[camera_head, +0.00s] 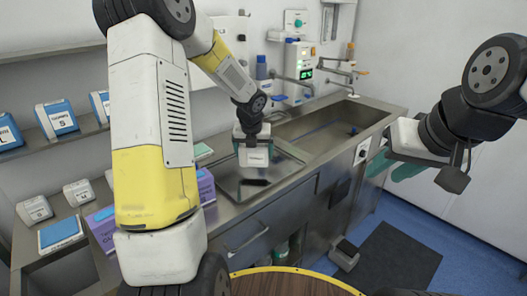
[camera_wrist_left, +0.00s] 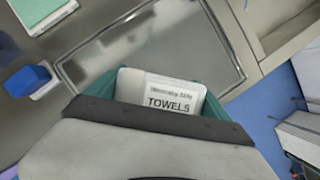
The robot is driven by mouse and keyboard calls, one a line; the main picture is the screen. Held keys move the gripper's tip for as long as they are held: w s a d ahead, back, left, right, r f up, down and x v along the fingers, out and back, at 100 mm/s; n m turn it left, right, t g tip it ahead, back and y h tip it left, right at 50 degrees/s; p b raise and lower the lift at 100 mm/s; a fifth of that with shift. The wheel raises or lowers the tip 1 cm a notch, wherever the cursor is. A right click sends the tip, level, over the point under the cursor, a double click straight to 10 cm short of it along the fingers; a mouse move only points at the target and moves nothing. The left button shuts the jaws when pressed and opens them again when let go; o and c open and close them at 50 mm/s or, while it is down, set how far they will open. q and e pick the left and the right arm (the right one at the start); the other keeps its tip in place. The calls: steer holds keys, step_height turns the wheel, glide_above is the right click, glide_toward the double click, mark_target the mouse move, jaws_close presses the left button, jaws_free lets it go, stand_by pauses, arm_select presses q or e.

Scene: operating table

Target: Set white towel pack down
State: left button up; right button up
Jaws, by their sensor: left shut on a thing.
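The white towel pack (camera_wrist_left: 162,90), labelled "TOWELS", sits between the teal fingers of my left gripper (camera_wrist_left: 160,98) in the left wrist view. In the head view my left gripper (camera_head: 254,150) is shut on the towel pack (camera_head: 257,157) and holds it over a shallow metal tray (camera_head: 226,184) on the steel counter. The gripper hides part of the pack. A dark patch lies on the tray below it. The tray's rim also shows in the left wrist view (camera_wrist_left: 235,60). My right gripper (camera_head: 396,168) hangs at the right, away from the counter, open and empty.
A sink basin (camera_head: 330,125) lies behind the tray, with taps above it. A blue-capped item (camera_wrist_left: 30,80) stands beside the tray in the wrist view.

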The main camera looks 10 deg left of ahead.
mark_target(254, 157)
arm_select(q)
steer(key=w, duration=0.3)
steer(key=shift+w+a+f, duration=0.15)
steer(key=shift+w+a, duration=0.05)
steer(key=shift+a, duration=0.15)
steer(key=shift+f, duration=1.75)
steer(key=shift+f, duration=0.1)
steer(key=o, duration=1.2)
